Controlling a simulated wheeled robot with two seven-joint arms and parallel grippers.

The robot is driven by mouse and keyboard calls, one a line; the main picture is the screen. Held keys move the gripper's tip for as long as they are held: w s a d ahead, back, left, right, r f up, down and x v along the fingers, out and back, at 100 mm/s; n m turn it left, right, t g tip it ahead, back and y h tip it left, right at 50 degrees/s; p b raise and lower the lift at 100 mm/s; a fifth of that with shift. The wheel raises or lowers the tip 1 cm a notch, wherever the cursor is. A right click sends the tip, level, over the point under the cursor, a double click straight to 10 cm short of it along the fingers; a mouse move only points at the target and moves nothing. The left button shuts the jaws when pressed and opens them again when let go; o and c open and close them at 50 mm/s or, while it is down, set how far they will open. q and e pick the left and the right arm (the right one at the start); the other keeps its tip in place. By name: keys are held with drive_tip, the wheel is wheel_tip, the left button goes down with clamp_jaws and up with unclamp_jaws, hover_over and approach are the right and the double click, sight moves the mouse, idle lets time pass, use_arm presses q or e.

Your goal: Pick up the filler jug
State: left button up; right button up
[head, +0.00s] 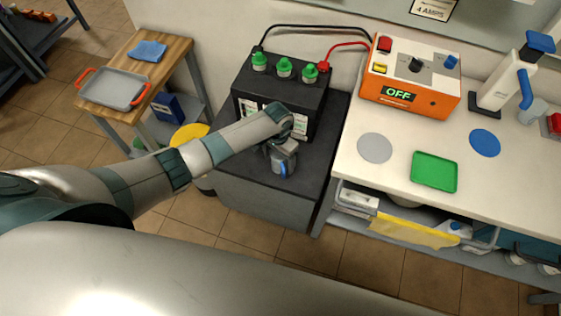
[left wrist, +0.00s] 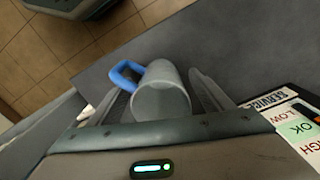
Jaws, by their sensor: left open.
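The filler jug, a translucent grey cup with a blue handle, stands on the dark grey stand in front of the battery in the head view (head: 286,165). In the left wrist view the jug (left wrist: 161,100) sits between the two fingers, its blue handle (left wrist: 125,73) out to the left past the left finger. My left gripper (head: 281,149) is open, with one finger on each side of the jug. I cannot tell whether either finger touches it. The wrist partly covers the jug from above in the head view. My right gripper is not in view.
The black battery (head: 296,92) with green caps stands right behind the jug. The white workbench (head: 347,172) to the right holds an orange charger (head: 413,90) reading OFF, a green tray (head: 434,172) and a blue disc (head: 485,143). A wooden cart (head: 172,52) stands at left.

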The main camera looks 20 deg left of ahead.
use_arm(q)
drive_tip(key=shift+c, duration=0.7)
drive_tip(key=c, duration=1)
drive_tip(key=shift+c, duration=0.2)
wheel_tip(320, 180, up, 10)
drive_tip(key=b, duration=0.1)
drive_tip(key=shift+b, duration=0.3)
